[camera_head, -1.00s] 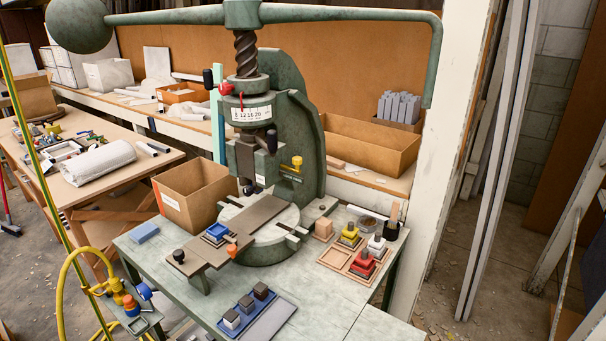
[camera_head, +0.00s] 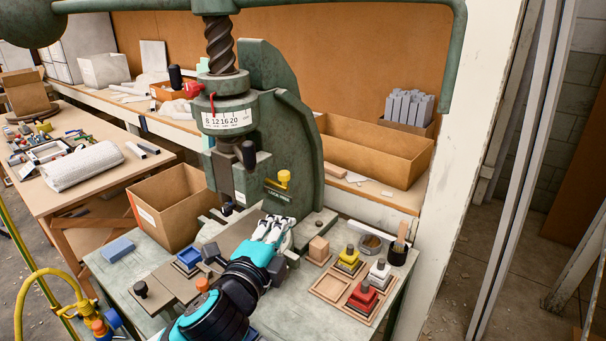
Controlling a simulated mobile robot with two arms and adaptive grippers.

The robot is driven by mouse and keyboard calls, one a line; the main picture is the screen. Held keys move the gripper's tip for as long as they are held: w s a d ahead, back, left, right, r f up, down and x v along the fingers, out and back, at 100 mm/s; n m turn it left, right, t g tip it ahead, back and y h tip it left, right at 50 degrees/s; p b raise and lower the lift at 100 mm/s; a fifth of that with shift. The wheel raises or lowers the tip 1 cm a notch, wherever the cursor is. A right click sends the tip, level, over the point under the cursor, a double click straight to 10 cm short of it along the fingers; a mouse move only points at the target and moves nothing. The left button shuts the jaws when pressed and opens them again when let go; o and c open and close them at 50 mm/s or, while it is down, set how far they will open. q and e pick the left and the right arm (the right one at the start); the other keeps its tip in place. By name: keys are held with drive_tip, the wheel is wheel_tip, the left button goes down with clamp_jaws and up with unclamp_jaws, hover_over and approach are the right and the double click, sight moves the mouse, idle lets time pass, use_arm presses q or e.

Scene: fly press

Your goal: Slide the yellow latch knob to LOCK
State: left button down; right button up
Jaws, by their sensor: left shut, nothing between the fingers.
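The yellow latch knob (camera_head: 284,176) sits on the right side of the green fly press (camera_head: 292,140), just above a small label with lettering too small to read surely. My left gripper (camera_head: 278,221), white-fingered on a teal and black arm, is below the knob and in front of the press base. Its fingers are shut and empty, pointing up toward the press, apart from the knob. The gripper and arm hide part of the press bed. My right gripper is not in view.
The press's long green handle bar (camera_head: 330,4) crosses overhead. On the right of the bench stand a wooden tray (camera_head: 330,288) with yellow, white and red tools and a dark cup (camera_head: 398,253). A cardboard box (camera_head: 172,208) stands at the left.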

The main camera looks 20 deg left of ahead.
sight(284, 180)
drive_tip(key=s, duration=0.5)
use_arm(q)
drive_tip(key=shift+w+a+r+p, duration=0.15)
drive_tip(key=shift+w+a+p, duration=0.6)
drive_tip(key=shift+w, duration=1.45)
drive_tip(key=shift+w+a+r+p, duration=0.1)
drive_tip(key=shift+w+a+p, duration=0.6)
drive_tip(key=shift+w, duration=1.55)
drive_tip(key=shift+w+a+r+p, duration=0.15)
drive_tip(key=shift+w+a+p, duration=0.55)
drive_tip(key=shift+w, duration=1.5)
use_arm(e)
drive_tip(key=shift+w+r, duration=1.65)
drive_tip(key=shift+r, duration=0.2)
use_arm(q)
drive_tip(key=shift+a, duration=0.2)
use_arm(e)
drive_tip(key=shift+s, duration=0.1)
